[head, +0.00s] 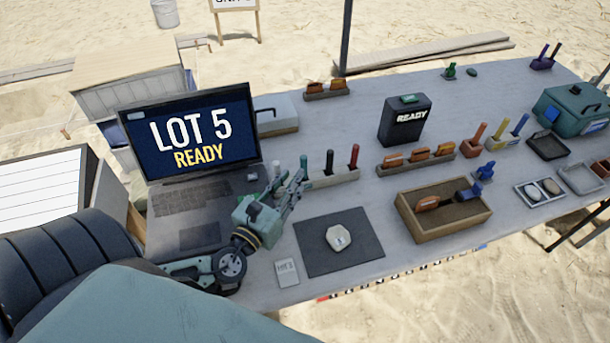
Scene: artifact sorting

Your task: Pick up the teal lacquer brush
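A pale holder (335,178) near the middle of the table carries several upright brushes or handles. One has a dark green-teal handle (303,162), which looks most like the teal lacquer brush. Beside it stand a black one (329,161) and a red one (354,156); a pale-topped one (277,170) is at the left. My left gripper (299,184) is just in front of the holder's left end, close to the green-teal handle. Its fingers look apart with nothing seen between them. The gripper hides the handle's lower part, and contact cannot be told. My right gripper is out of view.
A laptop (195,135) stands left of my gripper. A dark mat (365,258) with a pale piece (338,237) and a small card (287,272) lie in front. A wooden tray (420,228) and a black box (403,122) stand to the right.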

